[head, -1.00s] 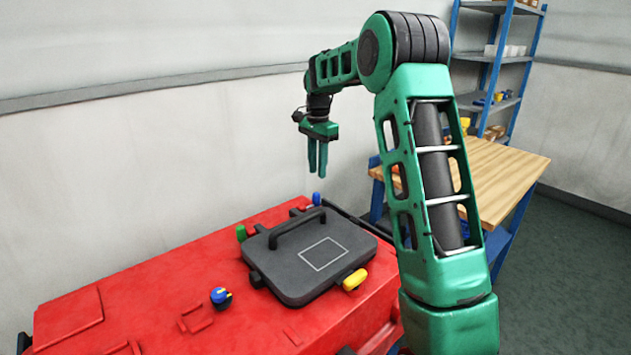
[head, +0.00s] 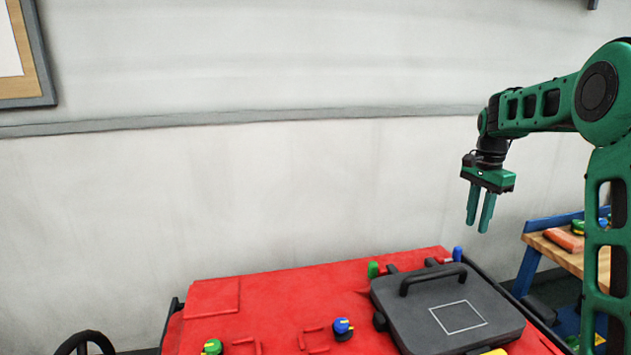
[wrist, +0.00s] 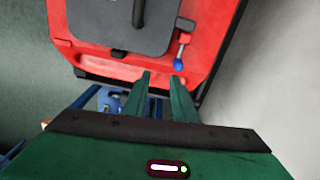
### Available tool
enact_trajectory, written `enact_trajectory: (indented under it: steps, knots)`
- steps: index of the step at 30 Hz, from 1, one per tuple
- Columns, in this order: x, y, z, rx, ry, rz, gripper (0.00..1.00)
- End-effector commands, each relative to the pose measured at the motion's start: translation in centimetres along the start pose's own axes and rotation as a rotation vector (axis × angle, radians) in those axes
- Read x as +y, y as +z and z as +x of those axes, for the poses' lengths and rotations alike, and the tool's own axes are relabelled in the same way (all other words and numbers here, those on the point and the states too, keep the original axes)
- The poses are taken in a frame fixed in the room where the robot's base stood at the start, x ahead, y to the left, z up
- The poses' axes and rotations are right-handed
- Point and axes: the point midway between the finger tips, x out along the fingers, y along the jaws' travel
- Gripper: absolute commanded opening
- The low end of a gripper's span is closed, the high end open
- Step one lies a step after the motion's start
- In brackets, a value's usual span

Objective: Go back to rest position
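My gripper (head: 480,208) hangs with its fingers pointing down, above and behind the dark grey lid (head: 408,312) on the red machine. Its two green fingers are apart with nothing between them. In the wrist view my gripper (wrist: 161,75) also shows empty, with a gap between the fingertips. The red machine (head: 270,290) fills the lower middle of the head view. The lid has a black handle and a pale square outline, and it looks shut.
A blue knob (head: 343,326), a green knob (head: 212,347) and a yellow part (head: 494,352) sit on or by the red top. A wooden workbench (head: 562,256) stands at the right. A black steering wheel (head: 85,343) is at lower left.

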Motion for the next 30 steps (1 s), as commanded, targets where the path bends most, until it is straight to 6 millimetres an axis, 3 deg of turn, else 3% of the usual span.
enact_trajectory:
  steps: [6,14,22,30]
  knots:
    - [6.9,1.8,-1.8,0.019,0.012,-0.12,0.25]
    - [15.3,4.4,-2.3,0.024,0.021,-0.265,0.25]
    - [23.9,7.8,-1.3,0.016,0.021,-0.415,0.25]
    - [32.1,12.0,1.3,-0.004,0.007,-0.572,0.25]
